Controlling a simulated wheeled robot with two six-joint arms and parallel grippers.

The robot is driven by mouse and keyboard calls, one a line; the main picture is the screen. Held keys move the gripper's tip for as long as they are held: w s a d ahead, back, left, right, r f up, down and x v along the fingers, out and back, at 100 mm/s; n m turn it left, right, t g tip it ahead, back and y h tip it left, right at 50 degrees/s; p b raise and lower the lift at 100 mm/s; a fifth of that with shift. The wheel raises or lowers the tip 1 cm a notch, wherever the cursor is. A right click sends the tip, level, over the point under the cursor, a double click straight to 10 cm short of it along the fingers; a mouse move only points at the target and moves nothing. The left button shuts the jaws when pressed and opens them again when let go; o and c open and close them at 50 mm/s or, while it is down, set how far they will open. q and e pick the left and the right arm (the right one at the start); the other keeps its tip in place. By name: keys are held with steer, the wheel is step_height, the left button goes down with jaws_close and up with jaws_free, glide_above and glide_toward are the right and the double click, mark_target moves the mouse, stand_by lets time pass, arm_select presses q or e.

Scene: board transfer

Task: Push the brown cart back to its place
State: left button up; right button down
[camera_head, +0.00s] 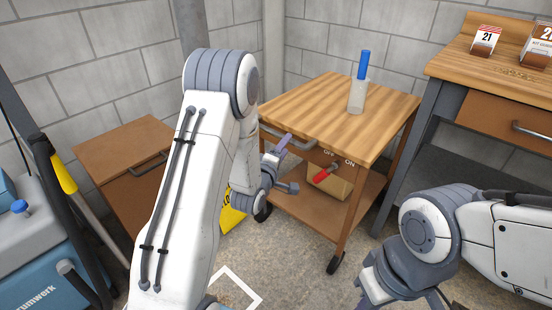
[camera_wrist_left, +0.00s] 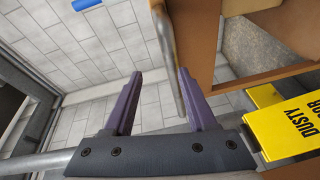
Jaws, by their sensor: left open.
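The brown cart (camera_head: 325,105) stands on casters, with a wooden top, a lower shelf and a metal push handle (camera_head: 301,145) on its near side. My left gripper (camera_head: 280,155) is at the handle's left part, with its jaws open. In the left wrist view, the handle bar (camera_wrist_left: 168,55) runs between the two purple fingers of my left gripper (camera_wrist_left: 160,74), closer to the right finger; I cannot tell if they touch. My right arm is at the lower right, away from the cart; its fingers are not clearly visible.
A bottle with a blue top (camera_head: 358,90) stands on the cart, and a box (camera_head: 330,182) on its shelf. A yellow sign (camera_head: 232,218) is beside the cart. A brown cabinet (camera_head: 125,150) is left, a workbench (camera_head: 455,70) right. A white outline (camera_head: 248,285) marks the floor.

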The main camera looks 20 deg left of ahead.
mark_target(275, 135)
arm_select(q)
steer(key=s+a+f+n+t+y+b, duration=0.1)
steer(key=a+f+n+t+y+b, duration=0.1)
steer(key=a+f+n+t+b, duration=0.3)
steer(key=w+r, duration=0.1)
steer(key=w, duration=0.2)
steer(key=w+r+g, duration=0.1)
steer(key=w, duration=0.2)
steer(key=w+a+r+m+g, duration=0.1)
steer(key=w, duration=0.2)
steer(key=shift+w, duration=0.35)
arm_select(e)
step_height(275, 135, down, 7)
steer(key=shift+r, duration=0.15)
arm_select(q)
steer(key=shift+f, duration=0.1)
jaws_close()
